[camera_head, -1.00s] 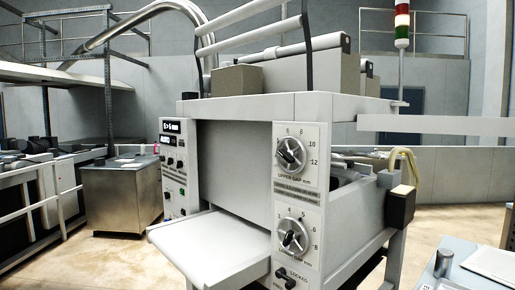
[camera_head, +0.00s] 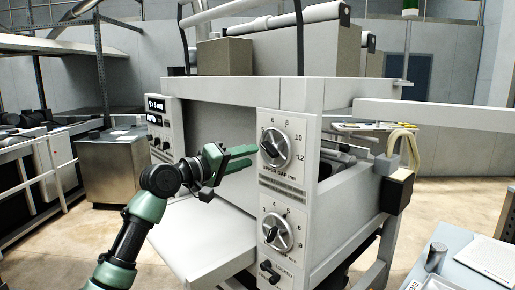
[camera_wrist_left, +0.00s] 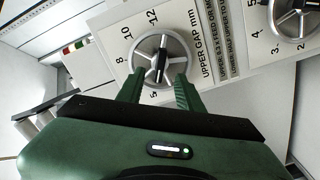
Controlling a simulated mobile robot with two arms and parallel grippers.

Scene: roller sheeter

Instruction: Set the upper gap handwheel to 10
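The upper gap handwheel (camera_head: 276,148) is a round silver wheel with a black bar across it. It sits on the white panel marked UPPER GAP mm, with numbers up to 12 around it. I cannot tell its exact setting. In the left wrist view the handwheel (camera_wrist_left: 161,58) lies just beyond the fingertips, its black bar nearly upright in the picture. My left gripper (camera_head: 243,157) has green fingers pointing right at the wheel, a little left of it. Its fingers (camera_wrist_left: 158,90) are apart with nothing between them. I cannot tell whether they touch the rim. My right gripper is not in view.
A similar lower handwheel (camera_head: 277,232) sits below, with a LOCKED lever (camera_head: 270,270) under it. A white feed table (camera_head: 205,235) juts out under my left arm. A blue-grey side table (camera_head: 465,275) stands at the lower right.

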